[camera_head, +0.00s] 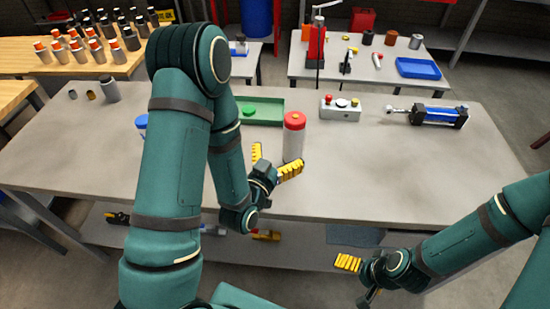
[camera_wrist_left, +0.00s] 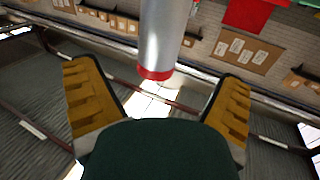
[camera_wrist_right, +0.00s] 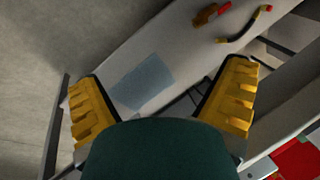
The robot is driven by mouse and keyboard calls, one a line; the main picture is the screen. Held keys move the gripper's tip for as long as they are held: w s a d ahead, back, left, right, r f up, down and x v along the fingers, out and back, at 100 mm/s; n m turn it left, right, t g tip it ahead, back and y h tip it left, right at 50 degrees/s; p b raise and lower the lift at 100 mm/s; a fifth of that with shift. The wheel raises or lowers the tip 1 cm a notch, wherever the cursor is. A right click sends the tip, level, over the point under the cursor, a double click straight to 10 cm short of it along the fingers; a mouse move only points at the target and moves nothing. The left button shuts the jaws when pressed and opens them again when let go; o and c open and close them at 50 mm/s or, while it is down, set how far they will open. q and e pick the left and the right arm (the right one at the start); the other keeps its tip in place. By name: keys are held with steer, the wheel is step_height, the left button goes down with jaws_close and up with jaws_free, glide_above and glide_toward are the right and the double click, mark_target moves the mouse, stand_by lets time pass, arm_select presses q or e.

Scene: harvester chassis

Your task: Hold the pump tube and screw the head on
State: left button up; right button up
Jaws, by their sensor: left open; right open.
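The pump tube (camera_head: 293,144) is a pale grey cylinder standing upright on the grey table, with a red head (camera_head: 294,120) and small orange knob on top. Whether the head is screwed tight cannot be told. My left gripper (camera_head: 275,162) is open at the tube's near side, its yellow fingers spread. In the left wrist view the silver tube (camera_wrist_left: 165,35), with a red band at its end, appears between and beyond the open fingers (camera_wrist_left: 157,105); no contact shows. My right gripper (camera_head: 350,263) is open and empty, low in front of the table; its spread fingers also show in the right wrist view (camera_wrist_right: 160,105).
Behind the tube lies a green tray (camera_head: 270,110). A button box (camera_head: 340,112) and a blue cylinder unit (camera_head: 440,117) stand to the right. The table's right front is clear. A lower shelf (camera_head: 300,250) holds small tools and a blue-grey mat (camera_wrist_right: 142,82).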

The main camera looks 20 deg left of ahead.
arm_select(q)
steer(key=shift+s+a+p, duration=0.15)
steer(key=shift+s+p, duration=1.15)
steer(key=shift+p, duration=1.35)
arm_select(e)
step_height(320, 180, up, 6)
steer(key=w, duration=0.2)
steer(key=shift+d+t, duration=0.2)
steer(key=shift+t, duration=0.1)
